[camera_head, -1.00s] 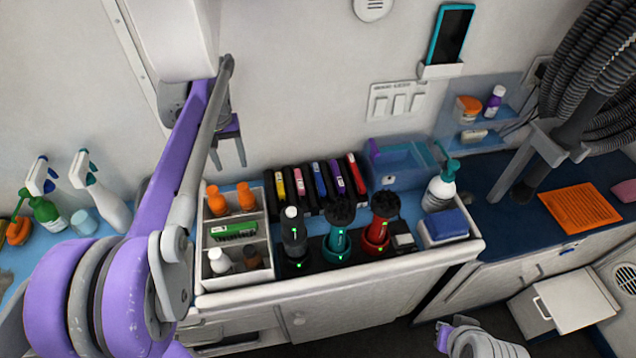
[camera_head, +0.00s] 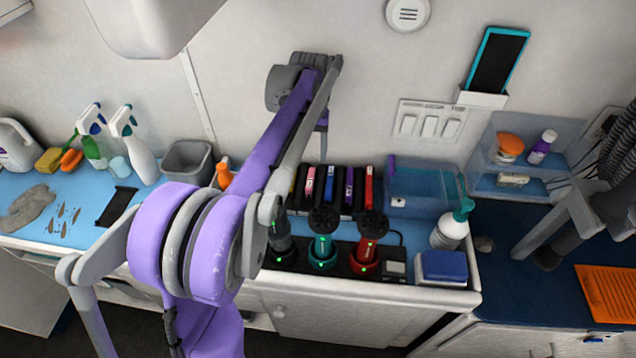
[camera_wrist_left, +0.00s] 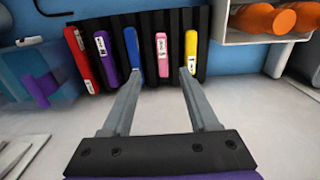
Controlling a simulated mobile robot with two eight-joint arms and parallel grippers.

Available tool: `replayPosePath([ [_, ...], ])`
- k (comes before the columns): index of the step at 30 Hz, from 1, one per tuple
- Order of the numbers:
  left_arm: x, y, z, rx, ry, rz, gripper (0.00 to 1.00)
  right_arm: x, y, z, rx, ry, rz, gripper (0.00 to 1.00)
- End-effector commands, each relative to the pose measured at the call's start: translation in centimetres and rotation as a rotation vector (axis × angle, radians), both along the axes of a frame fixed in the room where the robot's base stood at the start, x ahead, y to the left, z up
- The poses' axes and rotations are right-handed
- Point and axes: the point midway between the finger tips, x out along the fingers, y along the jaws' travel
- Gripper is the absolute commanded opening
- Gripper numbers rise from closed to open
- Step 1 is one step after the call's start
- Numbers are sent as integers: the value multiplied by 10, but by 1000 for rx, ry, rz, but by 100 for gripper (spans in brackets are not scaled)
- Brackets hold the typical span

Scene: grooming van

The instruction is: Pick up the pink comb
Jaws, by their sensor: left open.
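The pink comb (camera_head: 310,182) stands in a black slotted rack (camera_head: 330,208), among yellow, blue, purple and red ones. In the left wrist view the pink comb (camera_wrist_left: 162,55) sits between the blue comb (camera_wrist_left: 132,52) and the yellow comb (camera_wrist_left: 191,52). My left gripper (camera_wrist_left: 160,74) is open and empty, its two fingers on either side of the pink comb in that picture. I cannot tell how far the fingertips are from it. In the head view my left gripper (camera_head: 323,143) hangs over the rack, partly hidden by my arm. My right gripper is not in view.
Teal clippers (camera_head: 322,245) and red clippers (camera_head: 368,240) stand in front of the rack. A clear blue bin (camera_head: 420,190) and a white pump bottle (camera_head: 452,228) stand to its right.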

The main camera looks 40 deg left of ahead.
Motion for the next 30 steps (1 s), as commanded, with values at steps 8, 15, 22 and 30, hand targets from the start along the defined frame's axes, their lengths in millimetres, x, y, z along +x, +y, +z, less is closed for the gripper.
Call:
replayPosePath([
  [8, 0, 0, -38, 0, 0, 0, 60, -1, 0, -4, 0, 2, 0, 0],
  [15, 3, 4, -64, 0, 0, 0, 60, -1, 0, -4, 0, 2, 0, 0],
  [22, 4, 5, -91, 0, 0, 0, 60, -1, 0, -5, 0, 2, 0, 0],
  [30, 4, 5, -93, 0, 0, 0, 60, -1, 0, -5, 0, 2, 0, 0],
])
